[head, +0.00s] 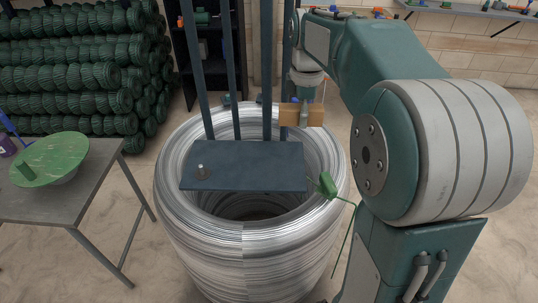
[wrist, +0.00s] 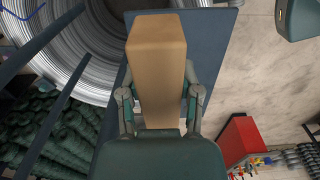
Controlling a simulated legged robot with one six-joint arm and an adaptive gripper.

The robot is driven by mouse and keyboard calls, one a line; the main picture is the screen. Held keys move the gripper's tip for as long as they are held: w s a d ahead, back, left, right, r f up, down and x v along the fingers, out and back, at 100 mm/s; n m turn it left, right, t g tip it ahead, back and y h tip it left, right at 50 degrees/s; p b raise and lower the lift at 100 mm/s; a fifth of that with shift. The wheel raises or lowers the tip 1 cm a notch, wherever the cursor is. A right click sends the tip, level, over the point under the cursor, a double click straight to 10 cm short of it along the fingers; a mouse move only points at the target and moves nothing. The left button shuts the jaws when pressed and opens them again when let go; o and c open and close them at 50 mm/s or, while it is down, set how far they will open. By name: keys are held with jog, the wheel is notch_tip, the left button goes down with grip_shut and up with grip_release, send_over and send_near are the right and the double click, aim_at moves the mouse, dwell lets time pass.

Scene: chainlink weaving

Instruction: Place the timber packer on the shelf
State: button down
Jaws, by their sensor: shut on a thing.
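The timber packer is a tan wooden block (head: 289,114), held level behind the right rear corner of a dark blue plate in the head view. In the wrist view the packer (wrist: 157,55) lies lengthwise between the fingers, with the blue plate (wrist: 208,55) below. My gripper (head: 303,112) is shut on the packer; its fingers grip both sides in the wrist view (wrist: 160,100). The packer appears clear of the plate.
Several blue uprights (head: 234,70) rise behind the plate. A grey table (head: 100,185) with a green disc (head: 55,158) stands left. Green mesh rolls (head: 70,65) and a dark shelving unit (head: 208,60) stand behind.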

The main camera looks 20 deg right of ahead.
send_over(269, 163)
jog(key=f, duration=0.4)
jog(key=d+f, duration=0.1)
jog(key=f, duration=0.1)
jog(key=shift+f, duration=0.2)
jog(key=shift+a+f, duration=0.25)
jog(key=shift+f, duration=0.75)
jog(key=shift+a+f, duration=0.2)
jog(key=shift+f, duration=0.8)
jog(key=shift+c, duration=1.5)
grip_release()
